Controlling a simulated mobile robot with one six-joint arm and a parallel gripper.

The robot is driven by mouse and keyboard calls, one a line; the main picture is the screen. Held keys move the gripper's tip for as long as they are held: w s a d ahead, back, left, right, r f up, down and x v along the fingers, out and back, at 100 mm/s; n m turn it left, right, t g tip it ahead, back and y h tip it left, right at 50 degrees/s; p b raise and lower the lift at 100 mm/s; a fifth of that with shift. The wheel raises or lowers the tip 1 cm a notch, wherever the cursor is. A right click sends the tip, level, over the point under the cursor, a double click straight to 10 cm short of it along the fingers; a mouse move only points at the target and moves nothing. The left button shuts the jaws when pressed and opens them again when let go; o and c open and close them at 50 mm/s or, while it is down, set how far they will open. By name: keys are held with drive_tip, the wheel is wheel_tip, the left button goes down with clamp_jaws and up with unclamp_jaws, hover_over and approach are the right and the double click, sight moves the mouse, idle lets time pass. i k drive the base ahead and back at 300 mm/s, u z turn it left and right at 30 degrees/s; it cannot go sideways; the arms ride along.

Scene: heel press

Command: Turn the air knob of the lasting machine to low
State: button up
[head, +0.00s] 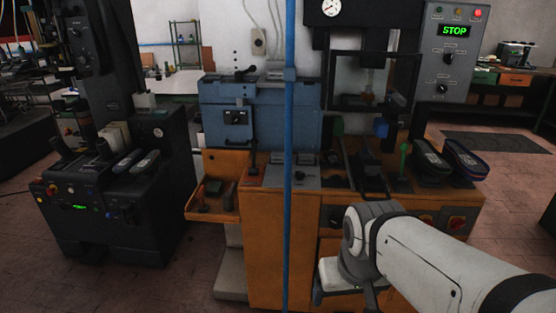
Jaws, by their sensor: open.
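No label that I can read names the lasting machine or its air knob. A grey control panel (462,40) at the upper right has a lit green STOP display and two dark knobs, an upper knob (447,58) and a lower knob (442,88). A blue machine (275,130) in the middle has a dark knob plate (236,117) on its front. A black machine (120,190) at the left has a small round dial (158,132). The knob settings are too small to read. My white arm enters from the lower right; its gripper fingers are not visible.
A blue vertical pole (287,220) stands in front of the orange cabinet (262,240). An orange side tray (213,213) juts out left. Dark shoe-shaped pieces (432,160) and a green-knobbed lever (403,165) stand on the cabinet's right. Floor is clear between the machines.

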sight(300, 175)
drive_tip(key=k, duration=0.95)
drive_tip(key=z, duration=0.5)
drive_tip(key=i, duration=1.8)
drive_tip(key=u, duration=0.75)
drive_tip(key=k, duration=0.65)
drive_tip(key=u, duration=0.2)
drive_tip(key=i, duration=0.65)
drive_tip(key=z, duration=0.1)
